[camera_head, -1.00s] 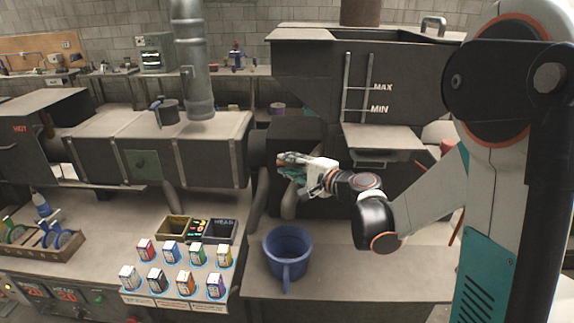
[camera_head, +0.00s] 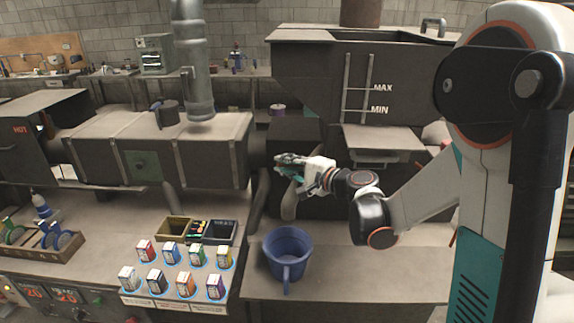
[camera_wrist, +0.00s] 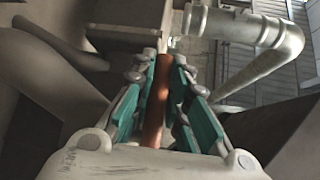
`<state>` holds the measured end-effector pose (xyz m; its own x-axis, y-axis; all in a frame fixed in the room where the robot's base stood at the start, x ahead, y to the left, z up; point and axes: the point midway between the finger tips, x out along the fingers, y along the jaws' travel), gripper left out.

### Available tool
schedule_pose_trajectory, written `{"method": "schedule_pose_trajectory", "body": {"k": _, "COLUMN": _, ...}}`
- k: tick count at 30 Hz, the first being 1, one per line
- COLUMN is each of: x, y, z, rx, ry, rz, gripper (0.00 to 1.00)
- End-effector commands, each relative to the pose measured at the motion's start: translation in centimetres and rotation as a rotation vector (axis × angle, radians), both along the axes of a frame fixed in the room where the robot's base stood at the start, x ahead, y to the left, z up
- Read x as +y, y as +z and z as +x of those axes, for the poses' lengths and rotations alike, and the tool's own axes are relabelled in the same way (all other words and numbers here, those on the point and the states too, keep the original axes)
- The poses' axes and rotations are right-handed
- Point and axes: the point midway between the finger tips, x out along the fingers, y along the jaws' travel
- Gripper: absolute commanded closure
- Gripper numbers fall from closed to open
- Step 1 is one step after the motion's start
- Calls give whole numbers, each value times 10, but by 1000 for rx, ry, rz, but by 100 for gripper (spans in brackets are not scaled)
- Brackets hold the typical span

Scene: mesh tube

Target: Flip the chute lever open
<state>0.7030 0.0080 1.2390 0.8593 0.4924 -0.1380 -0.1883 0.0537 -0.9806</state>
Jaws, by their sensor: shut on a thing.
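My gripper (camera_head: 284,161) is at the right end of the long grey machine, in front of the dark metalwork below the hopper. In the wrist view, the green-padded fingers (camera_wrist: 164,62) are closed around an orange-brown bar, which I take to be the chute lever (camera_wrist: 155,105). The bar runs lengthwise between the pads, and its far end is near a boxy metal part. In the head view the fingers hide the lever, so its angle is hard to tell there.
A blue mug (camera_head: 288,250) stands on the bench below my gripper. Several small labelled boxes (camera_head: 172,253) stand to its left. The grey hopper (camera_head: 400,75) with MAX and MIN marks rises behind. The bench right of the mug is clear.

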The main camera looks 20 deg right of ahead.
Motion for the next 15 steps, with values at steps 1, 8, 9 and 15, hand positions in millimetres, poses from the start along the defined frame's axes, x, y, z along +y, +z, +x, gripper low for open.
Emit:
{"method": "schedule_pose_trajectory", "body": {"k": 1, "x": -1, "y": -1, "z": -1, "rx": 0, "ry": 18, "rz": -1, "gripper": 100}}
{"method": "schedule_pose_trajectory", "body": {"k": 8, "x": -1, "y": -2, "z": -8, "rx": 0, "ry": 163, "rz": -1, "gripper": 100}}
{"method": "schedule_pose_trajectory", "body": {"k": 9, "x": -1, "y": -2, "z": -10, "rx": 0, "ry": 196, "rz": -1, "gripper": 100}}
{"method": "schedule_pose_trajectory", "body": {"k": 15, "x": 0, "y": -2, "z": -18, "rx": 1, "ry": 354, "rz": -1, "gripper": 100}}
